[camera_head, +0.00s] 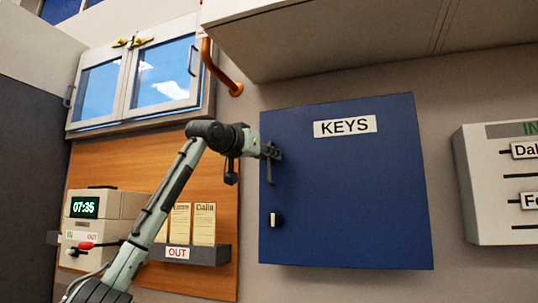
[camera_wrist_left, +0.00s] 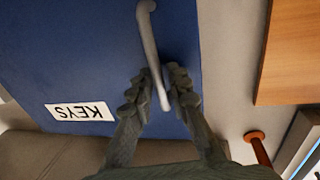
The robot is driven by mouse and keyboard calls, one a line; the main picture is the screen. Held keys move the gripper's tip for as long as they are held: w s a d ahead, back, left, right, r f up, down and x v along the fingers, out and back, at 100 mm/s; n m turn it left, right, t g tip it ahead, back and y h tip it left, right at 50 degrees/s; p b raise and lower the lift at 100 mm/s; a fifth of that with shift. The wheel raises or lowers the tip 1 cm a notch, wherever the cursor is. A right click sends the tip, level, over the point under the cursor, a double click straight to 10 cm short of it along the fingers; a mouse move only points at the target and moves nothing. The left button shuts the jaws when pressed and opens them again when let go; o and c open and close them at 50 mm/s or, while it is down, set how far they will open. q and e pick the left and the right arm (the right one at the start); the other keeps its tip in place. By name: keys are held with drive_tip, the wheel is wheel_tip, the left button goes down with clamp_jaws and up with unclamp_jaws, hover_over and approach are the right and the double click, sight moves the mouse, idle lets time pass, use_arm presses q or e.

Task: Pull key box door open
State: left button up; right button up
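The key box door (camera_head: 350,200) is a blue panel with a white KEYS label (camera_head: 345,126), and it looks shut in the head view. Its grey bar handle (camera_head: 269,170) stands near the door's left edge. My left gripper (camera_head: 270,151) is at this handle. In the left wrist view the handle (camera_wrist_left: 150,38) runs between the fingers of my left gripper (camera_wrist_left: 158,80), which are drawn together around it. The blue door (camera_wrist_left: 70,50) fills the space behind. A dark lock with a pale tab (camera_head: 274,220) is below the handle. My right gripper is out of view.
A cabinet (camera_head: 370,30) overhangs the door from above. A white board (camera_head: 490,190) is on the wall to the right. An orange pipe (camera_head: 220,72), a time clock (camera_head: 95,208) and a card rack (camera_head: 215,255) are to the left. The wall below the door is clear.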

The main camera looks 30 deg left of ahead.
use_arm(q)
clamp_jaws()
drive_tip(key=shift+s, duration=0.1)
